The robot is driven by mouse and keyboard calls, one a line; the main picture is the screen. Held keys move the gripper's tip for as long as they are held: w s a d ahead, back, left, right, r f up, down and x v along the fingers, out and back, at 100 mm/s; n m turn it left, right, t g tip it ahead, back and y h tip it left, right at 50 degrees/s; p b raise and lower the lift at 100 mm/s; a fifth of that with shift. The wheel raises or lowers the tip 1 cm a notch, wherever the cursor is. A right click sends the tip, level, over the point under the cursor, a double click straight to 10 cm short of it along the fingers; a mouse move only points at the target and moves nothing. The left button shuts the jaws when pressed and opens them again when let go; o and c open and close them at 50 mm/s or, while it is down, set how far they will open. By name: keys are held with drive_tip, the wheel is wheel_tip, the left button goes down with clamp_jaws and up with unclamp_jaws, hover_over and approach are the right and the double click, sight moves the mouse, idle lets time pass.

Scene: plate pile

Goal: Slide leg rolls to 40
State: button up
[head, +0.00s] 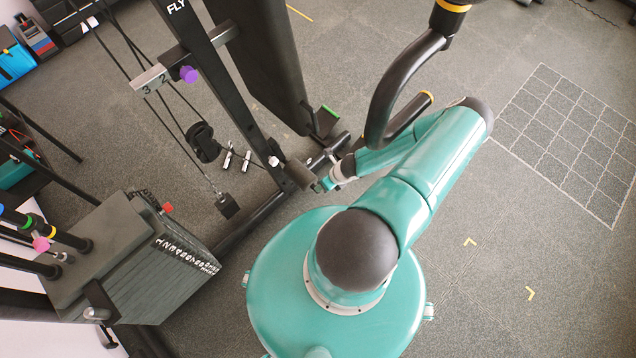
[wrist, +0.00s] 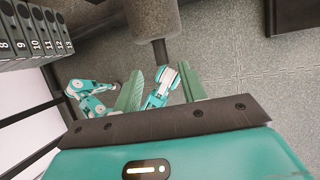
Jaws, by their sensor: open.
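A grey-brown foam leg roll (head: 300,174) sits low on the exercise machine, just left of my gripper (head: 324,184) in the head view. In the wrist view the roll (wrist: 155,18) is at the top, with a dark rod end (wrist: 160,52) sticking out of it towards my gripper (wrist: 161,70). The two green fingers are spread apart, one on each side below the rod end, with nothing between them. I cannot tell whether they touch the rod. No mark reading 40 is legible.
The machine's dark upright (head: 215,85) and black padded board (head: 262,60) rise beside my arm. A black curved handle (head: 395,85) hangs over my arm. A numbered weight stack (head: 180,250) stands at left. The floor at right is open, with a white grid (head: 575,135).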

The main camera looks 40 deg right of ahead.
drive_tip(key=x, duration=0.6)
drive_tip(key=shift+w, duration=0.1)
clamp_jaws()
